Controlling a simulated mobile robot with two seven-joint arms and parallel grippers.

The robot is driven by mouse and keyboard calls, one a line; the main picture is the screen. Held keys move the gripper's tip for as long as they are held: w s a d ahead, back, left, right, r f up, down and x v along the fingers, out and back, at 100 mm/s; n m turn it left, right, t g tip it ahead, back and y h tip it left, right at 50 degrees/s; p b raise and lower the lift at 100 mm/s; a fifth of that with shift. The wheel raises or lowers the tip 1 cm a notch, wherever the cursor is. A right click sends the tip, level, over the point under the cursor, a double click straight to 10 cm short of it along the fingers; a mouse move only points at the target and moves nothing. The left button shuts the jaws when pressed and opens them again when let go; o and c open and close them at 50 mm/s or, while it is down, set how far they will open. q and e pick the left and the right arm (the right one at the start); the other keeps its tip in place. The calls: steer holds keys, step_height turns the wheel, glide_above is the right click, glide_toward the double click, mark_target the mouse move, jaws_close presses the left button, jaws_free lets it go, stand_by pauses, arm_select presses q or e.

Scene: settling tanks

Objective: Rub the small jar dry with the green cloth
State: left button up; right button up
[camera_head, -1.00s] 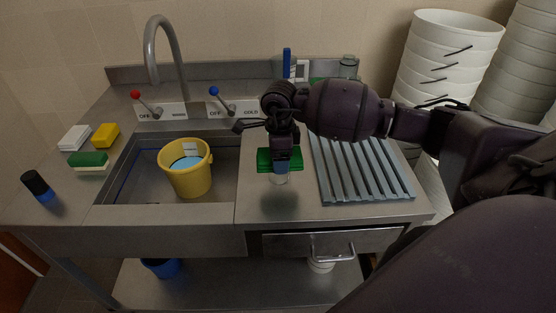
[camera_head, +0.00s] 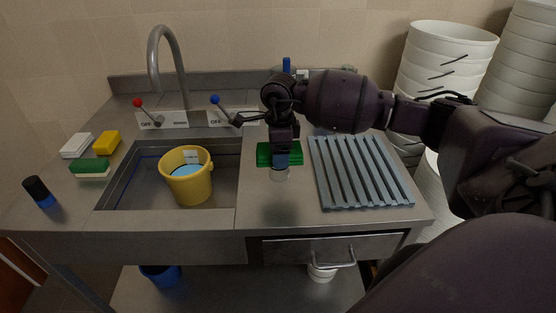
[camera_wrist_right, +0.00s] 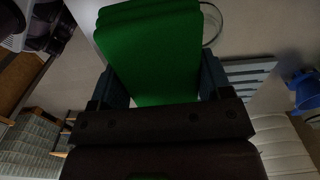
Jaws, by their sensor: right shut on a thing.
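The green cloth (camera_head: 264,154) is a folded pad held in my right gripper (camera_head: 281,160), above the steel counter right of the sink. In the right wrist view the cloth (camera_wrist_right: 152,52) fills the space between the two fingers (camera_wrist_right: 160,85). The small jar (camera_head: 279,174) is clear and stands on the counter directly below and in front of the cloth, its upper part hidden by the gripper and cloth. Its round rim (camera_wrist_right: 212,24) shows behind the cloth in the right wrist view. I cannot tell whether cloth and jar touch. My left gripper is not in view.
A ribbed grey drying rack (camera_head: 360,172) lies right of the jar. A yellow bucket (camera_head: 188,184) stands in the sink at left. Sponges (camera_head: 92,168) and a dark bottle (camera_head: 38,191) sit on the far left counter. White buckets (camera_head: 447,60) are stacked at right.

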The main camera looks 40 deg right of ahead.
steer(key=shift+s+a+r, duration=0.1)
steer(key=shift+s+r, duration=0.05)
steer(key=shift+r, duration=0.4)
steer(key=shift+r+p, duration=0.45)
steer(key=shift+r, duration=0.25)
steer(key=shift+r+p, duration=0.55)
steer(key=shift+r, duration=0.75)
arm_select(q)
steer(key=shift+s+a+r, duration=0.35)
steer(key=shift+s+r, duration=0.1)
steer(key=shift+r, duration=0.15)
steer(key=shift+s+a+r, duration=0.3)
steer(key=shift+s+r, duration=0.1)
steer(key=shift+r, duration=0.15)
arm_select(e)
steer(key=shift+r, duration=0.1)
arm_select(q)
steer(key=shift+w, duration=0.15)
